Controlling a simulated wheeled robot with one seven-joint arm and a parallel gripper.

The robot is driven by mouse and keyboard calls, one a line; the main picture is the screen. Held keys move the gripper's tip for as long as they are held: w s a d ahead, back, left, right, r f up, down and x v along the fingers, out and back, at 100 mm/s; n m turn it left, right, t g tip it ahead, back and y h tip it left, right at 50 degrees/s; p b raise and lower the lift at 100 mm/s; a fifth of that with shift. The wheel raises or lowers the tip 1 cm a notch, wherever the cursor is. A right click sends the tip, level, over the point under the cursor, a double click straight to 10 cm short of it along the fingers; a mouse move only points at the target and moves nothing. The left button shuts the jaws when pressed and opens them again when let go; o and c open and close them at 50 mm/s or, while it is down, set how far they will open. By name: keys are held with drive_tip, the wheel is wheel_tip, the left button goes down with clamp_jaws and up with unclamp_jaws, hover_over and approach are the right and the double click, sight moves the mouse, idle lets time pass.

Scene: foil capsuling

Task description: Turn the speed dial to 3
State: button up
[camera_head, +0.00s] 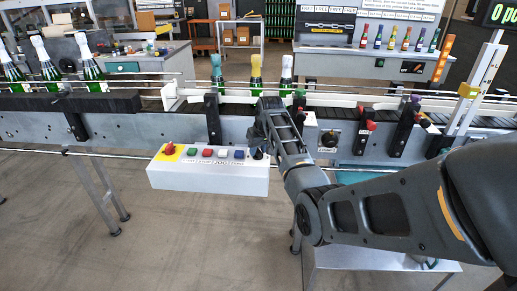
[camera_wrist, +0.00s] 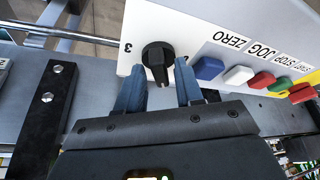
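The speed dial (camera_wrist: 157,55) is a black knob on the white control panel (camera_wrist: 185,25). My gripper (camera_wrist: 160,66) is open, with one blue finger on each side of the dial's lower part. Gaps show between the fingers and the knob, and I cannot tell how deep they reach. In the head view the dial (camera_head: 258,154) is at the right end of the control box (camera_head: 208,178), small and partly behind my arm.
Blue, white, green and red buttons (camera_wrist: 238,75) sit beside the dial. A red emergency knob (camera_head: 170,149) is at the box's left end. The conveyor (camera_head: 230,125) with bottles (camera_head: 87,62) runs behind. Another black knob (camera_head: 329,139) is on the conveyor side.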

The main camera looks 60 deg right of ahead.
clamp_jaws()
